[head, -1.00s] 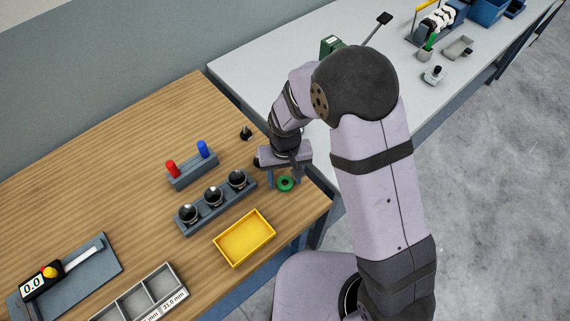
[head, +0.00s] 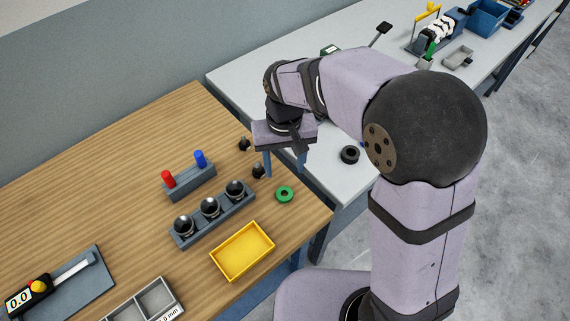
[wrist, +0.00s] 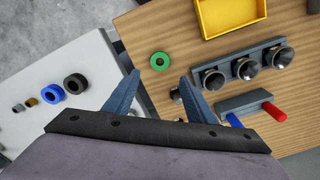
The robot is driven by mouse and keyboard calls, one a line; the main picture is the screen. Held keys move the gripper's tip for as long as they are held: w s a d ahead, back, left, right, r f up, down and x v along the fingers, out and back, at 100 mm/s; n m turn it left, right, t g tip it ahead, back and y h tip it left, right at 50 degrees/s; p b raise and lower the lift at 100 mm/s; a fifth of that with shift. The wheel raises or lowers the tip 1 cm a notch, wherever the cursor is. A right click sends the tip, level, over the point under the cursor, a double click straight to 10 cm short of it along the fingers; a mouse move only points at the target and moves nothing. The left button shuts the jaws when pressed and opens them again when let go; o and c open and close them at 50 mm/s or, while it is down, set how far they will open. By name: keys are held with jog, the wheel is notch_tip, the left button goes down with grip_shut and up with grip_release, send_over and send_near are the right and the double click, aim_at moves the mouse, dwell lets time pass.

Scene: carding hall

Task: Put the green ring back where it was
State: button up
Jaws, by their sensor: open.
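The green ring (head: 279,196) lies flat on the wooden table near its right edge, beyond the yellow tray's right corner. It also shows in the wrist view (wrist: 153,63), ahead of the gap between my fingertips. My gripper (head: 285,169) is open and empty, raised above the table by the ring, with its fingers pointing down. Its two spread fingers also show in the wrist view (wrist: 161,77). Nothing is between them, and they are apart from the ring.
A yellow tray (head: 227,272), a grey block with several dark cups (head: 192,237), and a holder with red and blue pegs (head: 188,187) stand nearby. Small black knobs (head: 258,172) stand behind the ring. A black ring (head: 343,159) lies on the grey bench, with a blue ring (wrist: 46,95) close by.

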jog(key=s+d+f+m, duration=0.1)
jog(key=s+d, duration=0.4)
jog(key=d, duration=0.4)
jog(key=s+d+f+m, duration=0.1)
jog(key=s+d+m, duration=0.1)
jog(key=s+d, duration=0.4)
jog(key=d, duration=0.3)
jog(key=shift+s+d+f, duration=0.2)
jog(key=shift+s+f, duration=0.05)
jog(key=shift+f, duration=0.05)
